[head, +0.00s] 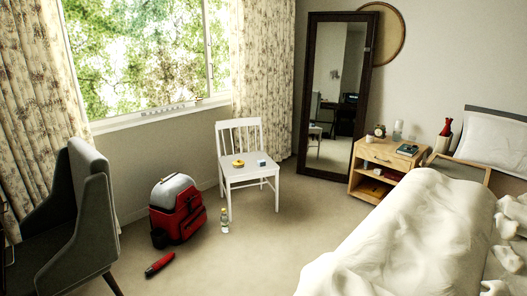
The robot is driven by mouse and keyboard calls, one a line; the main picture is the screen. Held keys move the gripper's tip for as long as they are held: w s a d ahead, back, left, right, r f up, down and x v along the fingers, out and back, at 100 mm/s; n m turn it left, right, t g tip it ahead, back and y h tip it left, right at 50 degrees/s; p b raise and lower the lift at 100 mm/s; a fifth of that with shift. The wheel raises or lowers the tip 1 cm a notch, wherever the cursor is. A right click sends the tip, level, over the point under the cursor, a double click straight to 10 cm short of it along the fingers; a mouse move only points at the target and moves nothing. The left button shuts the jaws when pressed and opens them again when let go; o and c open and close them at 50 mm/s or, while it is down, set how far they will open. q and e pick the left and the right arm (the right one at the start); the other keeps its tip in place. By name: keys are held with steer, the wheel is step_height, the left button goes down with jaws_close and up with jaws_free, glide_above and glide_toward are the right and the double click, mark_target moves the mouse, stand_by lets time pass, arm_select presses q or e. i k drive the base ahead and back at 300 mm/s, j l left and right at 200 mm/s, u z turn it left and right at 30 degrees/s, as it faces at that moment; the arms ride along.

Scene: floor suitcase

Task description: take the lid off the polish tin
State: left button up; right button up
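A small round yellow tin (239,163), which looks like the polish tin, sits on the seat of the white chair (240,177). It is too small here to tell how its lid sits. A small blue and white box (262,162) lies to its right on the same seat. Neither of my grippers shows in the head view.
A red and grey backpack (178,210) stands on the floor left of the chair. A bottle (224,221) and a red object (160,264) are on the floor in front. A grey armchair (70,225) is at left, the bed (400,240) at right.

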mark_target(239, 162)
steer(key=i+j+u, duration=0.1)
steer(key=i+j, duration=0.55)
steer(key=i, duration=0.25)
steer(key=i+j+u, duration=0.15)
steer(key=i+j, duration=0.15)
steer(key=i, duration=0.15)
steer(key=i+j+u, duration=0.1)
steer(key=i+j, duration=0.15)
steer(key=i, duration=0.25)
